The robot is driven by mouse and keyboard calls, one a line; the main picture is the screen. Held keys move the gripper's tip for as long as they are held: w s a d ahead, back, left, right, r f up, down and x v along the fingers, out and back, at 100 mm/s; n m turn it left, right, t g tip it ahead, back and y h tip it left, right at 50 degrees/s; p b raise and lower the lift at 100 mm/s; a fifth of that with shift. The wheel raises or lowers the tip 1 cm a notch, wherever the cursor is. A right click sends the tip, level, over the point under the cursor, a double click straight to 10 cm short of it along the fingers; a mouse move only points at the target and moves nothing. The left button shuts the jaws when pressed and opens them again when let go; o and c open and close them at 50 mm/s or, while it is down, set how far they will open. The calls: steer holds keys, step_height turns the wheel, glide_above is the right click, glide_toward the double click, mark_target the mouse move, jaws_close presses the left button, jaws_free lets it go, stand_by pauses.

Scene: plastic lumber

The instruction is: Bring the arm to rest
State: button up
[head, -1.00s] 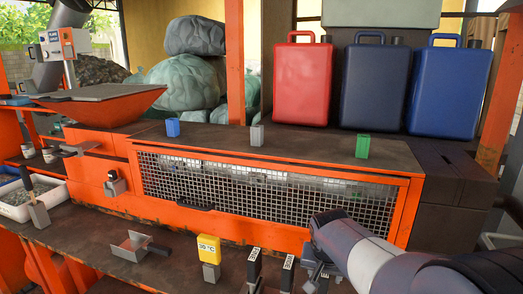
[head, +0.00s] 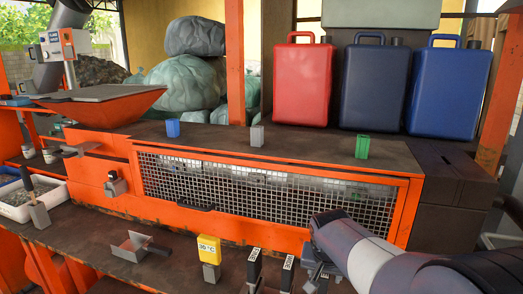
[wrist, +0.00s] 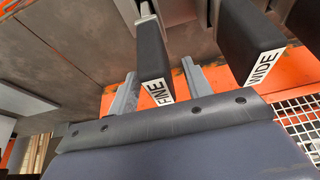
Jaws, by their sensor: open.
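My arm reaches in from the lower right of the head view, bent over the front bench. My gripper (wrist: 159,72) shows in the wrist view as two grey fingers, apart, with nothing clearly held between them. A black block labelled FINE (wrist: 152,60) shows at the fingers, and I cannot tell whether they touch it. Another black block labelled WIDE (wrist: 250,40) is to its right. In the head view the gripper is small and partly hidden by my arm, close to the black labelled blocks (head: 254,266).
A yellow temperature-marked block (head: 209,249) and a metal scoop (head: 131,246) stand on the bench (head: 100,236). Behind is an orange machine with a mesh guard (head: 270,190). Blue (head: 173,128), grey (head: 257,136) and green (head: 362,147) containers stand on top, before red and blue canisters (head: 303,80).

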step_height(320, 180, up, 10)
steer(key=p, duration=0.8)
steer(key=shift+w+p, duration=0.15)
steer(key=shift+p, duration=0.2)
steer(key=shift+f, duration=0.2)
